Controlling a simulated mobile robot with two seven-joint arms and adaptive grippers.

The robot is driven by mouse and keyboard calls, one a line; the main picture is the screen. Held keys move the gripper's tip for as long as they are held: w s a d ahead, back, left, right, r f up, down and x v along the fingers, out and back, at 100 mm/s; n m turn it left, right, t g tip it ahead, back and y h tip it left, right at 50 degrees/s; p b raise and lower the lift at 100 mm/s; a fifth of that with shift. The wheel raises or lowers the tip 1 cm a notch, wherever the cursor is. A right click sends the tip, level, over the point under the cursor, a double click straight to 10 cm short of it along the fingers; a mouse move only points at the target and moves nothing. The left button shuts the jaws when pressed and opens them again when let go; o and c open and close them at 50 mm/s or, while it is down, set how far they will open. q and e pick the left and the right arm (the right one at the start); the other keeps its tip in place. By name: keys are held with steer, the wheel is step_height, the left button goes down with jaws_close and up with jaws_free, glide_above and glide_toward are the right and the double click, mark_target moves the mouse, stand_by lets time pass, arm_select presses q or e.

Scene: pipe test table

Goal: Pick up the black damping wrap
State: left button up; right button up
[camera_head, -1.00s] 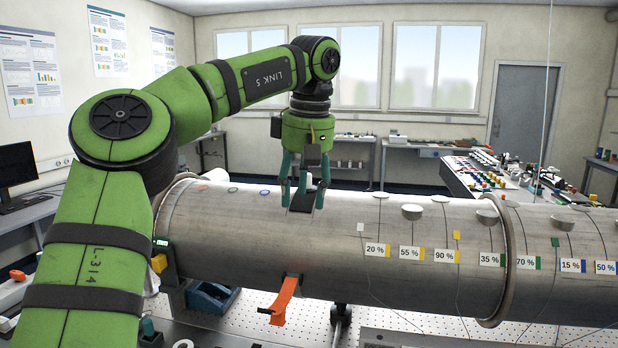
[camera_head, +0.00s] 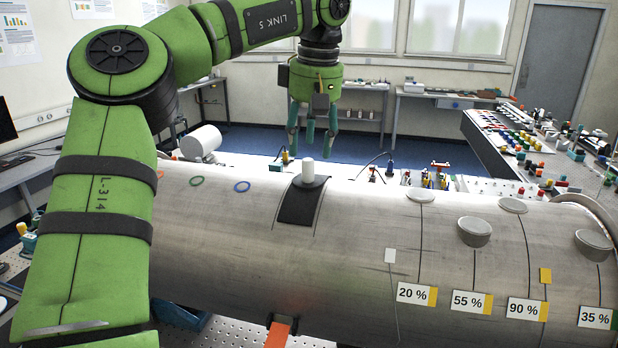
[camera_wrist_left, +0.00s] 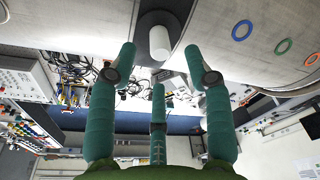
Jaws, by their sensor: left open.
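The black damping wrap (camera_head: 298,205) lies over the top of the large grey pipe (camera_head: 350,240) in the head view. A white cylindrical knob (camera_head: 309,172) stands upright on it. My left gripper (camera_head: 312,128) is open and empty, with its teal fingers pointing down, and appears above and beyond the wrap. In the left wrist view, the white knob (camera_wrist_left: 159,42) and part of the dark wrap (camera_wrist_left: 176,18) show just past the spread fingertips of my left gripper (camera_wrist_left: 159,66), apart from them. My right gripper is not in view.
Green (camera_head: 196,181) and blue (camera_head: 242,186) rings lie left of the wrap on the pipe. Round pale discs (camera_head: 474,228) and percentage labels (camera_head: 416,293) are on its right. A crowded bench (camera_head: 530,150) stands behind at right.

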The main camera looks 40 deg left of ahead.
mark_target(308, 160)
arm_select(q)
steer(key=f, duration=0.1)
steer(key=f+p, duration=0.1)
steer(key=f, duration=0.1)
steer(key=shift+s, duration=0.25)
steer(key=shift+w+a+f+p, duration=0.2)
steer(key=shift+w+a+f, duration=0.1)
steer(key=shift+f, duration=0.35)
steer(key=shift+w+a+f+p, duration=0.2)
steer(key=shift+a+f, duration=0.1)
steer(key=shift+f, duration=0.3)
steer(key=shift+s+d+r, duration=0.15)
steer(key=shift+s+d, duration=0.05)
steer(key=shift+d, duration=0.1)
jaws_close()
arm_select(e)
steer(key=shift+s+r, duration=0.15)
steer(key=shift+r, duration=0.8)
